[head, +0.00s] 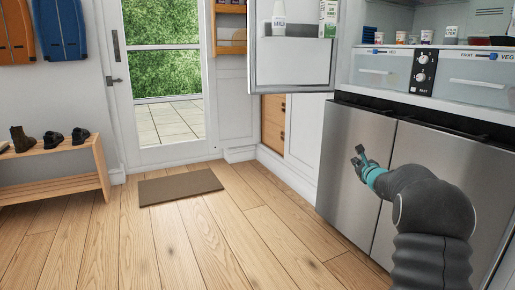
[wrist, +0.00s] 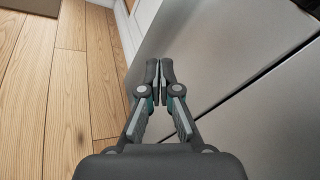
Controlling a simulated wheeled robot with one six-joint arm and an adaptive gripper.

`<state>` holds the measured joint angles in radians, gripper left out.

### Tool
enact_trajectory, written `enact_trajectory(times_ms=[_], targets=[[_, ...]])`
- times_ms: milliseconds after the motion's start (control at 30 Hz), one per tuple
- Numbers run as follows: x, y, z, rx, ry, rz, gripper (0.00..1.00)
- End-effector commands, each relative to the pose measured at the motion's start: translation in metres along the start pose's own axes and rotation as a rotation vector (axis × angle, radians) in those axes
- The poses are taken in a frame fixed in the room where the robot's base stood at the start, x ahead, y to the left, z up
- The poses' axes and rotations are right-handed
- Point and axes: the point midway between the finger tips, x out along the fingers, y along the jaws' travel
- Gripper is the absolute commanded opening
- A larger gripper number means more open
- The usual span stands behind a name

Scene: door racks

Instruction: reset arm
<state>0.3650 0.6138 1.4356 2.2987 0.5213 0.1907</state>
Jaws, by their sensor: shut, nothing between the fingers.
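My gripper (head: 360,157) is in front of the fridge's lower left steel door in the head view, at the end of my arm. In the wrist view my gripper (wrist: 160,70) has its two fingers together with nothing between them. The fridge's lower steel doors (head: 349,180) are closed. The fridge's upper part is open, showing drawers and shelves. Its open door (head: 290,63) reaches out to the left, holding a carton (head: 327,14) and a bottle (head: 279,22). I cannot tell whether the gripper touches the steel.
A brown mat (head: 180,187) lies before the glass door (head: 165,80). A shoe bench (head: 55,165) stands at the left, with jackets (head: 60,28) above it. The wooden floor (head: 190,245) in the middle is clear. Small jars stand on the fridge shelf.

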Motion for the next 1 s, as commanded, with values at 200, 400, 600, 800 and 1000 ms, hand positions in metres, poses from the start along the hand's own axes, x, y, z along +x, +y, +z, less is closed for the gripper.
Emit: enact_trajectory(times_ms=[200, 400, 600, 800, 1000], targets=[[-0.044, 0.069, 0.017, -0.360, -0.021, 0.257, 0.00], [-0.108, 0.132, 0.039, -0.681, -0.074, 0.510, 0.00], [-0.192, 0.184, 0.055, -0.999, -0.145, 0.767, 0.00], [-0.292, 0.218, 0.062, -1.320, -0.219, 1.019, 0.00], [-0.388, 0.229, 0.061, -1.621, -0.275, 1.236, 0.00]])
